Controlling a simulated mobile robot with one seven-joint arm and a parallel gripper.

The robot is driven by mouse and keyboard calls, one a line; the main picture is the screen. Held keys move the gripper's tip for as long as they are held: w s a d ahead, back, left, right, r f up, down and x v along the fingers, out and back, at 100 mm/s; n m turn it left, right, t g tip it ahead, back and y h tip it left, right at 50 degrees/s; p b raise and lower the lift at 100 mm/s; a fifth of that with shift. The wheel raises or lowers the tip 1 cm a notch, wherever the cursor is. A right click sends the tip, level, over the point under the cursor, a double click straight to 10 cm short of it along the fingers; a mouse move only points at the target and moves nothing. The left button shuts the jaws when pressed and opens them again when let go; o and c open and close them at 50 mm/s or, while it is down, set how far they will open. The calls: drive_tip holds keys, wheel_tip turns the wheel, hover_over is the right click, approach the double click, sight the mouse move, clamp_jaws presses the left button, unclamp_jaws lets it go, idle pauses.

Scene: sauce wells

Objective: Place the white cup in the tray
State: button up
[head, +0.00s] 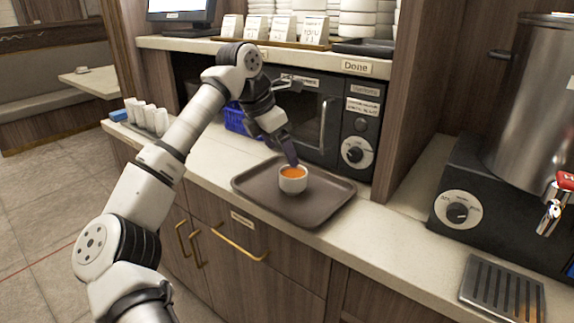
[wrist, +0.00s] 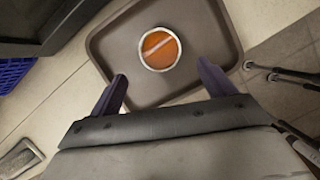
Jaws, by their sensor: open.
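The white cup (head: 293,184) stands upright on the brown tray (head: 330,213) in the head view, with orange sauce inside. The wrist view shows the cup from above as a round white rim (wrist: 176,60) around orange sauce, with the tray (wrist: 112,47) around it. My gripper (head: 291,160) is just above the cup in the head view. Its two dark purple fingers are spread apart in the wrist view (wrist: 161,88), with nothing between them. The cup lies beyond the fingertips there, apart from both. The tray rests on the light counter.
A black microwave (head: 310,125) stands behind the tray, with a blue basket (head: 236,119) at its left. Several white cups (head: 147,116) stand at the left counter end. A large metal urn (head: 535,95) stands at right, with a drip grate (head: 502,292) in front.

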drive_tip(key=shift+v, duration=1.75)
